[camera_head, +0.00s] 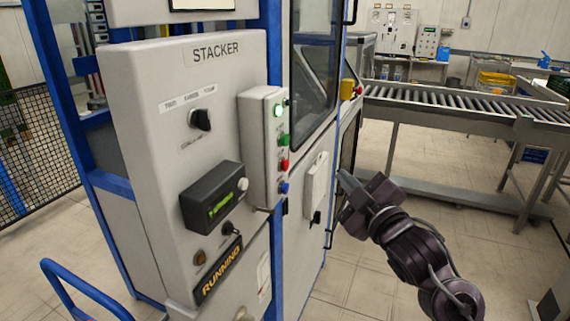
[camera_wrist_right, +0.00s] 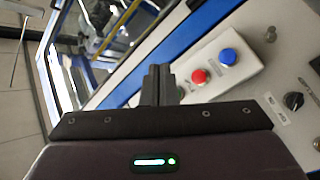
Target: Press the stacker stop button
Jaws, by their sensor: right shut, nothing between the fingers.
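The stacker panel (camera_head: 170,115) is a light grey cabinet front marked STACKER. A narrow button box (camera_head: 262,135) on its right edge carries a lit white-green button (camera_head: 278,111), a green button (camera_head: 284,140), a red button (camera_head: 284,164) and a blue button (camera_head: 284,188). My right gripper (camera_head: 346,185) is shut and empty, to the right of the box and apart from it. In the right wrist view its closed fingers (camera_wrist_right: 160,84) are left of the red button (camera_wrist_right: 198,76) and the blue button (camera_wrist_right: 228,57). My left gripper is not in view.
A dark display box (camera_head: 212,197) and a rotary knob (camera_head: 201,120) stick out from the panel. A glazed blue-framed door (camera_head: 314,60) stands behind the box. A roller conveyor (camera_head: 460,105) runs across the right. Open floor (camera_head: 355,270) lies around my right gripper.

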